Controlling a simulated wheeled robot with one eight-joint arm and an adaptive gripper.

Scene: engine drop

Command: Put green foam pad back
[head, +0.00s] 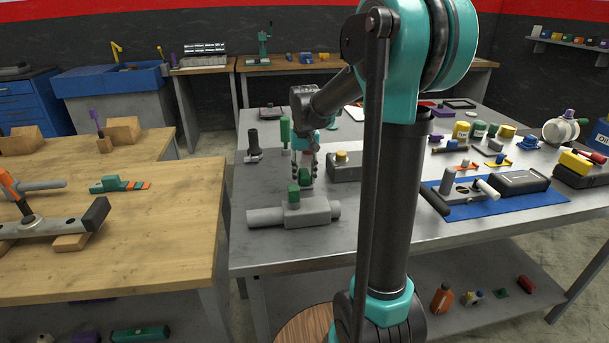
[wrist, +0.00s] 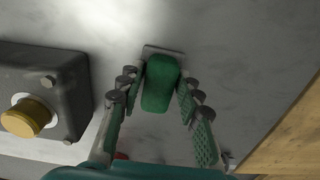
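The green foam pad (wrist: 161,84) is a rounded green block. In the wrist view it lies between the two fingers of my gripper (wrist: 163,80), with both fingertips against its long sides. A thin grey edge shows at its far end. In the head view my gripper (head: 306,172) points down over the metal table, with a bit of green between its fingers. Just in front of it is a grey fixture (head: 265,217) with a round bar and a small green block (head: 294,192) on top. Whether the pad touches anything below is hidden.
A dark grey box (head: 343,167) with a yellow cap stands right of my gripper; it also shows in the wrist view (wrist: 68,80). A green-handled tool (head: 285,131) and a black part (head: 254,146) stand behind left. A blue mat (head: 510,203) with parts lies right. Bare metal shows in front.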

